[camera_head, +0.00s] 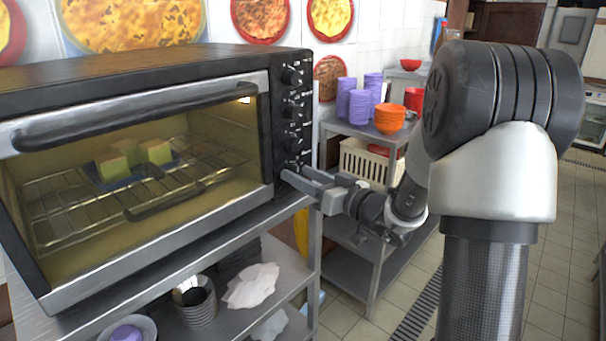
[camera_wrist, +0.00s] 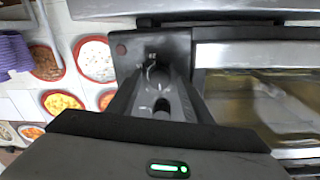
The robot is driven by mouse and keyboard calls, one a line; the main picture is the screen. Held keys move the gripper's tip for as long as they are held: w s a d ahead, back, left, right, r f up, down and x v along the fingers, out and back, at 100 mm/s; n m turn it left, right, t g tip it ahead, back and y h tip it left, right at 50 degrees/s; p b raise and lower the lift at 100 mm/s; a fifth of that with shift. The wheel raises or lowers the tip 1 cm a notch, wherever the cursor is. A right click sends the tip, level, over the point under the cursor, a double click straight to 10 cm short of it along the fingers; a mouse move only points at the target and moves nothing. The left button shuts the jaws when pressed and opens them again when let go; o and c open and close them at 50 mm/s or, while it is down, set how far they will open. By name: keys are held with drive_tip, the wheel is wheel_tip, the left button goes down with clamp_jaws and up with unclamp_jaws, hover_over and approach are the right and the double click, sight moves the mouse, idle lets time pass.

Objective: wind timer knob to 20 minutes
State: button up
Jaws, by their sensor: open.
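A black and steel toaster oven (camera_head: 140,190) stands at the left in the head view, its glass door closed. Its right-hand control panel (camera_head: 279,95) carries a column of dark knobs, among them a top knob (camera_head: 291,76), a second knob (camera_head: 294,112) and a third knob (camera_head: 292,143). I cannot tell from the labels which is the timer. My gripper (camera_head: 296,174) is open at the panel's lower end, below the third knob; its fingertips hide what lies there. Contact is unclear.
Yellow-green food blocks (camera_head: 154,152) sit on a blue dish on the oven rack. A metal shelf unit (camera_head: 299,262) holds the oven and metal bowls. Behind my arm, another shelf (camera_head: 345,127) carries purple stacks (camera_head: 358,107) and orange bowls (camera_head: 389,118). Tiled floor is clear at right.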

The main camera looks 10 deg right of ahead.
drive_tip(key=c, duration=1.1)
drive_tip(key=shift+o, duration=0.2)
